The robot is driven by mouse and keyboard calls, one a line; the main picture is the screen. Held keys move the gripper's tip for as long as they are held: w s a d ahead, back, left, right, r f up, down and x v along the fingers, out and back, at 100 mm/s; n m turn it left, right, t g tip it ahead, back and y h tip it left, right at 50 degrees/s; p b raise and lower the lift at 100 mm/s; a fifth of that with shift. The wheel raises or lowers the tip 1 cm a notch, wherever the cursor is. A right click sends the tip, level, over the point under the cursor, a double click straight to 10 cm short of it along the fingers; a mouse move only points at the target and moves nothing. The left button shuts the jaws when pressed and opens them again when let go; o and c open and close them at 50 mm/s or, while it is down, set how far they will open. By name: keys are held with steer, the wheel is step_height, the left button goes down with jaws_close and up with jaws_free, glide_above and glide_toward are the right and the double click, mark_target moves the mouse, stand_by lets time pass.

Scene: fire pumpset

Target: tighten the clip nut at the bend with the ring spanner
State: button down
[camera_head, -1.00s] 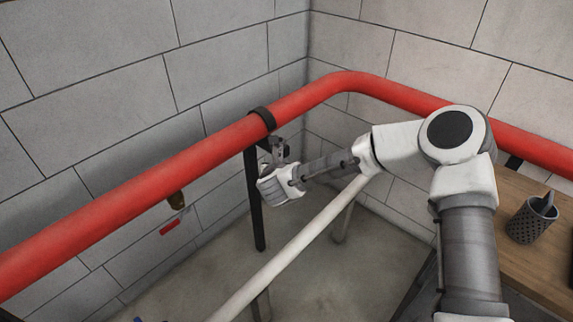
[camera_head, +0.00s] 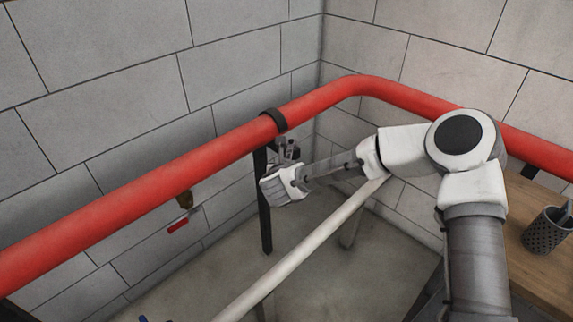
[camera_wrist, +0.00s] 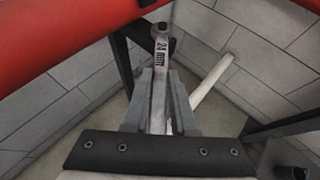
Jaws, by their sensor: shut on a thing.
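The ring spanner (camera_wrist: 160,70), a flat grey bar marked "24 mm", is held between the two fingers of my gripper (camera_wrist: 160,100), which is shut on it. Its ring end points away from me, up under the red pipe, at a dark nut (camera_wrist: 162,27). I cannot tell whether the ring is seated around the nut or only at it. In the head view the black pipe clip (camera_head: 274,121) wraps the red pipe (camera_head: 200,160) just before the bend. My gripper (camera_head: 287,160) is just below the clip, and the spanner is mostly hidden there.
A black post (camera_head: 265,215) stands under the clip, close to my gripper. A white pipe (camera_head: 300,250) runs low below my arm. A wooden bench (camera_head: 535,265) with a mesh cup (camera_head: 546,230) is at the right. Block walls close off the corner.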

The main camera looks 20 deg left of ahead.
steer(key=shift+r, duration=0.1)
steer(key=shift+d+r+p, duration=0.1)
steer(key=shift+r+p, duration=1.35)
steer(key=shift+r, duration=1.05)
steer(key=w+d+r+m+h+p, duration=0.1)
steer(key=w+d+p, duration=0.1)
steer(key=d, duration=0.9)
steer(key=w+d+r+m+h+p, duration=0.1)
steer(key=w+d+r+p, duration=0.1)
steer(key=d, duration=0.8)
steer(key=s+d+p, duration=0.1)
steer(key=s+d, duration=0.2)
steer(key=d, duration=0.6)
steer(key=s+d+r+m+h+p, duration=0.1)
steer(key=s+d, duration=0.2)
steer(key=d, duration=0.6)
steer(key=shift+s+d+r+t+h+p, duration=0.2)
steer(key=shift+s+d+t+h+p, duration=0.1)
steer(key=shift+s, duration=0.05)
